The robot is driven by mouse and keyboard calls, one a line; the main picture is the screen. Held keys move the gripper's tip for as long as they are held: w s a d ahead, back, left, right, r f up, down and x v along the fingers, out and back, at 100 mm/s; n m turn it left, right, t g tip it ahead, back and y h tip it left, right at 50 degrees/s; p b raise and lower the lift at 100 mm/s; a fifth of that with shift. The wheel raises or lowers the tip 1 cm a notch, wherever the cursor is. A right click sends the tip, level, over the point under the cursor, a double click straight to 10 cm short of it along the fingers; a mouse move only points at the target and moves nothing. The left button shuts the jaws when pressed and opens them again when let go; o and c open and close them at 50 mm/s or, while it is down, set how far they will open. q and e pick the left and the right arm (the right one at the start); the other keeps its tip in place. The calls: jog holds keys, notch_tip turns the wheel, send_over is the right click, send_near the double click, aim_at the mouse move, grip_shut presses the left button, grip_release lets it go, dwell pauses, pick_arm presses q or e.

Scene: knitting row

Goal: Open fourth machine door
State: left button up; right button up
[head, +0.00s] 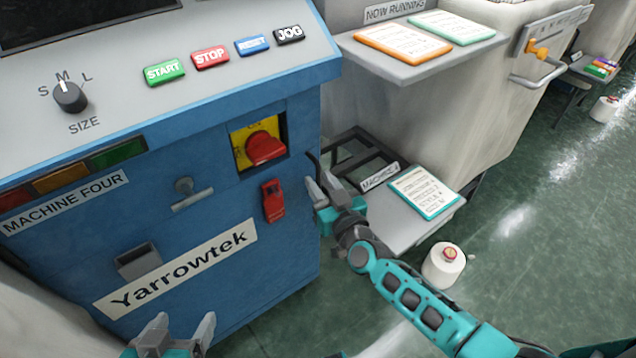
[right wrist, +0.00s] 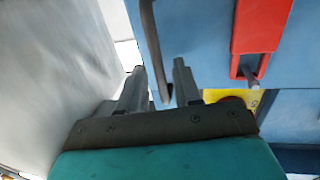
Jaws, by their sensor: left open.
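The blue machine (head: 240,285) labelled MACHINE FOUR fills the left of the head view. A dark curved bar handle (head: 312,158) shows at its right front edge, partly hidden by my right gripper (head: 322,181). In the right wrist view the bar handle (right wrist: 150,45) runs down between the fingers of my right gripper (right wrist: 159,80), which are apart with gaps beside the bar. No opening shows at the machine's edge. My left gripper (head: 184,324) is open and empty at the bottom, in front of the Yarrowtek label (head: 180,268).
A red latch-like part (head: 272,201) and a red knob on yellow (head: 265,148) sit near the handle. A grey T-handle (head: 190,194) is further left.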

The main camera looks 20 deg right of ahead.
jog(key=shift+w+a, duration=0.15)
jog(key=shift+w, duration=0.8)
grip_shut()
